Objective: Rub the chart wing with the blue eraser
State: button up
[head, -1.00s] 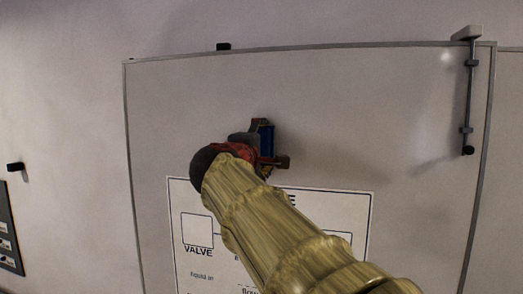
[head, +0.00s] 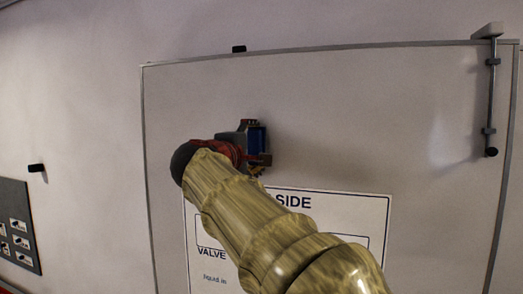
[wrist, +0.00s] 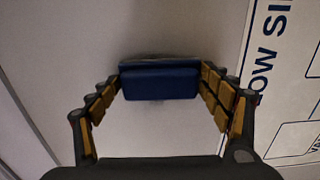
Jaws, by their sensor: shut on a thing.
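The blue eraser (wrist: 160,84) is between my fingertips in the wrist view, and its far side meets or nearly meets the pale board. It also shows in the head view (head: 257,138), partly hidden by my gripper (head: 260,147). In the wrist view my gripper (wrist: 160,85) is shut on the eraser, with a padded finger at each end of it. The chart wing (head: 380,110) is a large pale framed panel filling much of the head view. The eraser is in its upper left part, above a printed chart sheet (head: 345,210). My arm hides part of that sheet.
A grey rod with a bracket (head: 491,95) is at the panel's upper right. A small black knob (head: 239,49) is at the top edge. A dark board with labels (head: 17,222) and a black peg (head: 36,168) are on the left wall.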

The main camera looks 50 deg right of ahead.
aim_at(281, 145)
jog(key=shift+w+a, duration=1.05)
jog(key=shift+w, duration=1.55)
jog(key=shift+s+d+r+b, duration=0.1)
jog(key=shift+s+d+b, duration=0.65)
jog(key=shift+s, duration=1.1)
jog(key=shift+s+d+r+b, duration=0.1)
jog(key=shift+s+d+b, duration=0.65)
jog(key=shift+s, duration=1.15)
jog(key=shift+s+d+r+b, duration=0.1)
jog(key=shift+s+d+b, duration=0.65)
jog(key=shift+s, duration=1.1)
jog(key=shift+f, duration=0.1)
jog(key=shift+w+a+b, duration=0.15)
jog(key=shift+w+a, duration=0.1)
jog(key=shift+w, duration=0.35)
jog(key=shift+w+a+b, duration=0.1)
jog(key=shift+w+a, duration=0.2)
jog(key=shift+w, duration=0.35)
jog(key=shift+w+a+b, duration=0.15)
jog(key=shift+w+a, duration=0.1)
jog(key=shift+w, duration=0.35)
jog(key=w+a, duration=0.3)
jog(key=w, duration=0.4)
jog(key=shift+w, duration=0.25)
jog(key=shift+s, duration=0.1)
